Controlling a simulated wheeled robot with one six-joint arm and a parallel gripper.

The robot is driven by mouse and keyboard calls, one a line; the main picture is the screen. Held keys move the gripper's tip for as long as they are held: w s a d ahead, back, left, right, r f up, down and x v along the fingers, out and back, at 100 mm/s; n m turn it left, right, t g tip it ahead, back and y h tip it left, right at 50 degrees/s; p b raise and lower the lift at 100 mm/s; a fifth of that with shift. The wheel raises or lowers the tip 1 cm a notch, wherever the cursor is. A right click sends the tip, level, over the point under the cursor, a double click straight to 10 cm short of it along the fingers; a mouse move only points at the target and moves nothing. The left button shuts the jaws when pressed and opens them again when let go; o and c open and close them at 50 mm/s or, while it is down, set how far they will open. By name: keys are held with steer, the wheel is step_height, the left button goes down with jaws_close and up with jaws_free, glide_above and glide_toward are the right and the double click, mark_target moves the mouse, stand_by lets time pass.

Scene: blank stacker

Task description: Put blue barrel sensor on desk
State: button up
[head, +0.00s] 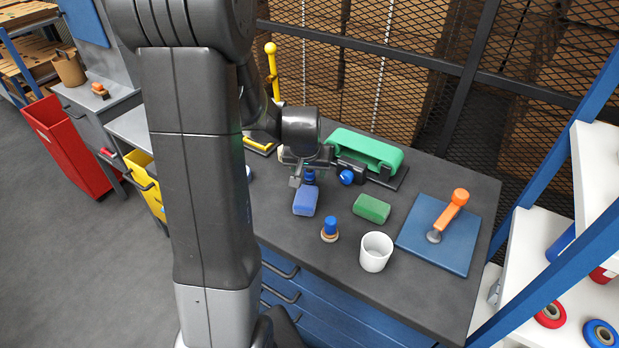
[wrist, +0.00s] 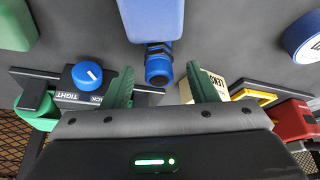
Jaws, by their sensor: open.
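The blue barrel sensor (wrist: 158,68), a short blue cylinder with dark ringed bands, shows in the wrist view between the green fingers of my gripper (wrist: 163,86). The fingers are open, with a visible gap on each side of it. In the head view the sensor (head: 309,177) is partly hidden under my gripper (head: 303,180), low over the dark desk (head: 340,285). A blue block (head: 305,201) lies right beside the sensor, on its near side. I cannot tell whether the sensor and block touch.
A green block (head: 371,209), a blue-topped peg (head: 330,228) and a white cup (head: 376,251) stand nearby. A green fixture with a blue knob (head: 346,177) is close to my gripper's right. A blue board (head: 433,246) with an orange handle lies farther right.

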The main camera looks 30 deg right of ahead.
mark_target(310, 175)
steer(key=shift+x, duration=1.85)
jaws_close()
